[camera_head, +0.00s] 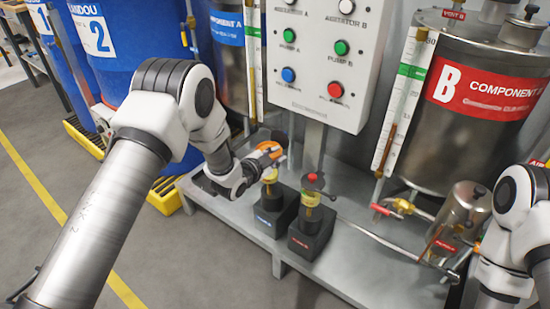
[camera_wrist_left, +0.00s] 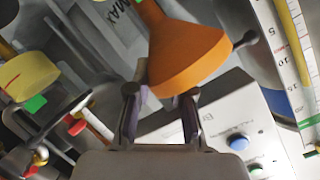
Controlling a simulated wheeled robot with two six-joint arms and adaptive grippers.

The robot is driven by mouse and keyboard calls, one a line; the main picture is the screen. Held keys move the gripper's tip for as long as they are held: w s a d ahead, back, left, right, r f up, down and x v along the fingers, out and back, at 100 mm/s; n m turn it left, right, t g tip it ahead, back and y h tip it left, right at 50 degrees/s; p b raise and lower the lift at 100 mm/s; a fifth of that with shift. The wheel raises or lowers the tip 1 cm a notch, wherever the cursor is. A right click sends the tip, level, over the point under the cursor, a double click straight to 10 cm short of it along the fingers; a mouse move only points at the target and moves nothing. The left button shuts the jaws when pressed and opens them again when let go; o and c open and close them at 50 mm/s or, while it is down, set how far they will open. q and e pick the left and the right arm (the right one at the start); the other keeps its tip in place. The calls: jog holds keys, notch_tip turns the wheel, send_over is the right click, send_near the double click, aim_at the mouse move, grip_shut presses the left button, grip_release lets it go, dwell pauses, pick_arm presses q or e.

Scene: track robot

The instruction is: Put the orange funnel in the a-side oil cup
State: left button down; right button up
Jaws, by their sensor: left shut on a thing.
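My left gripper (camera_head: 262,163) is shut on the orange funnel (camera_head: 268,148). It holds the funnel above and just behind the oil cup with yellow parts (camera_head: 270,177) on the blue-labelled block, apart from it as far as I can tell. In the left wrist view the funnel (camera_wrist_left: 188,55) is large between and beyond the two fingertips (camera_wrist_left: 160,103), its wide end toward the gripper. A yellow cup-like part (camera_wrist_left: 28,76) shows at left there. The second oil cup (camera_head: 311,200), on the red-labelled block, has a red knob on top. My right gripper is out of view.
The control box (camera_head: 325,60) with coloured buttons hangs above the metal platform (camera_head: 350,262). Tank B (camera_head: 477,110) stands at right with a gauge and valve pipes. Blue drums (camera_head: 120,50) stand behind my left arm. The platform's front is mostly clear.

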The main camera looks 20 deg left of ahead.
pick_arm(q)
jog(key=shift+s, duration=0.1)
jog(key=shift+f+b, duration=0.4)
jog(key=shift+f, duration=0.15)
jog(key=c, duration=1.1)
grip_release()
jog(key=shift+o, duration=0.2)
